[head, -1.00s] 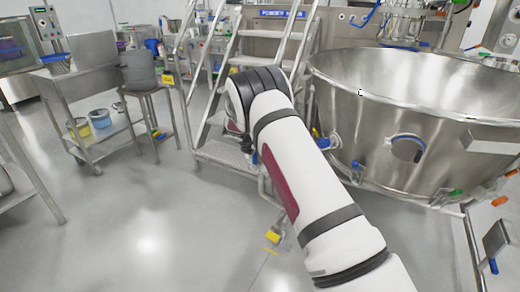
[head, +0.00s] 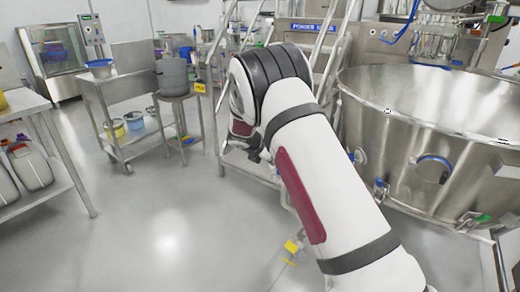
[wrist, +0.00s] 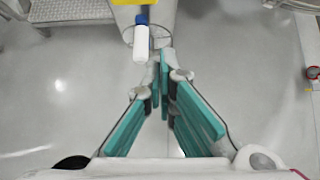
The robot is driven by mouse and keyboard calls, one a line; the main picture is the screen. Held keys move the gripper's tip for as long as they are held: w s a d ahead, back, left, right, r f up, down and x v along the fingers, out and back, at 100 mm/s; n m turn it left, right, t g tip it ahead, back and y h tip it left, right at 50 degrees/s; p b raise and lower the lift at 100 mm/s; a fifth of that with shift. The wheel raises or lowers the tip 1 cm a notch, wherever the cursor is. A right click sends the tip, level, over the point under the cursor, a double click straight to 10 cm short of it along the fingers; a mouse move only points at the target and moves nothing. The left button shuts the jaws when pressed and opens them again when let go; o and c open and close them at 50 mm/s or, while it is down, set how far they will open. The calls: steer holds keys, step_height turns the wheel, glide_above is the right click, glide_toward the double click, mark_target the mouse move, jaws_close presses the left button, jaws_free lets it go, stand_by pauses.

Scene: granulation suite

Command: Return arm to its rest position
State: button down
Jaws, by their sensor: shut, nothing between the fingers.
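My arm (head: 325,190) reaches up across the middle of the head view and bends at a dark-banded joint, with its far part folding down behind. I cannot make out my gripper in the head view. In the wrist view my gripper (wrist: 163,66) points over the grey floor. Its teal-padded fingers come together at the tips, shut with nothing between them. A white piece with a blue end (wrist: 141,40) shows just beyond the fingertips, apparently apart from them.
A large steel bowl (head: 400,125) stands close on the right of my arm, with metal steps (head: 250,166) behind the arm. A steel cart (head: 125,95) and a stool with a grey pot (head: 173,76) stand left. A shelf unit (head: 60,165) is far left. Open floor (head: 165,225) lies between.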

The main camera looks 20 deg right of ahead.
steer(key=s+r+m+g+y, duration=0.1)
steer(key=s+r+m+g, duration=0.1)
steer(key=s+r+m, duration=0.75)
steer(key=s+r+m+g+y, duration=0.1)
steer(key=s+r+m, duration=0.4)
steer(key=s+r, duration=0.9)
steer(key=s+a+f+m+y, duration=0.1)
steer(key=s+a+m+y, duration=0.2)
steer(key=s, duration=0.8)
steer(key=s+a+f+m+g, duration=0.1)
steer(key=s+a+f+m, duration=0.3)
steer(key=s, duration=0.8)
steer(key=s+a+r+m+y, duration=0.15)
steer(key=s+m, duration=0.25)
steer(key=s, duration=0.7)
step_height(320, 180, up, 17)
steer(key=t+p, duration=0.2)
steer(key=p, duration=1.4)
steer(key=shift+a+r+t, duration=0.2)
steer(key=shift+a+t, duration=0.15)
steer(key=shift+t, duration=0.05)
steer(key=shift+w+y, duration=0.15)
steer(key=shift+y, duration=0.1)
